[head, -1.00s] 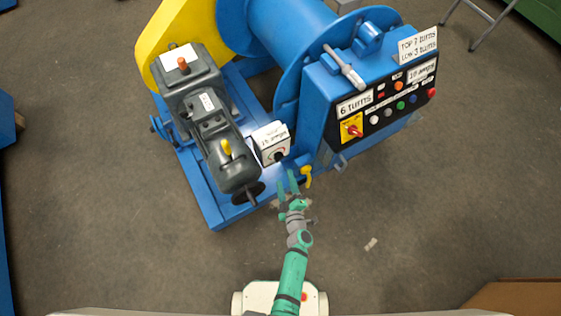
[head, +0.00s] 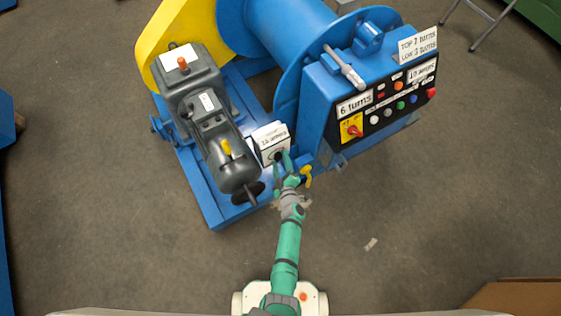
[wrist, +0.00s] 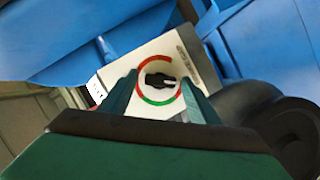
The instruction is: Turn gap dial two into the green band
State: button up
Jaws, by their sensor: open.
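A dial with a black knob (wrist: 160,81) sits on a white box (wrist: 140,60) in the wrist view. A ring around the knob is red over most of its length, with a green band at the lower part. A light mark on the knob points right, at the red part. In the head view the box (head: 271,137) stands on the blue frame, and the gripper partly covers its dial. My gripper (head: 284,164) is open. In the wrist view its fingers (wrist: 160,98) stand on either side of the knob, apart from it as far as I can tell.
A dark grey motor (head: 214,120) stands left of the box, with a black handwheel (head: 248,193) at its end. A yellow handle (head: 306,176) is just right of my gripper. A blue control cabinet (head: 322,98) with several buttons stands at the right.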

jog(key=c, duration=1.1)
jog(key=shift+o, duration=0.2)
jog(key=shift+r+m+g+y, duration=0.1)
jog(key=shift+m+g+y, duration=0.4)
jog(key=shift+m, duration=0.7)
jog(key=m, duration=0.1)
jog(key=m+g+y, duration=0.1)
jog(key=m, duration=0.1)
jog(key=shift+w+d+g, duration=0.15)
jog(key=shift+d+g, duration=0.05)
jog(key=shift+g, duration=0.1)
jog(key=m+y, duration=0.2)
jog(key=shift+d+m+g, duration=0.15)
jog(key=shift+m+g, duration=0.25)
jog(key=m+g+y, duration=0.1)
jog(key=m+y, duration=0.1)
jog(key=m, duration=0.1)
jog(key=shift+w+d, duration=0.1)
jog(key=shift+d, duration=0.05)
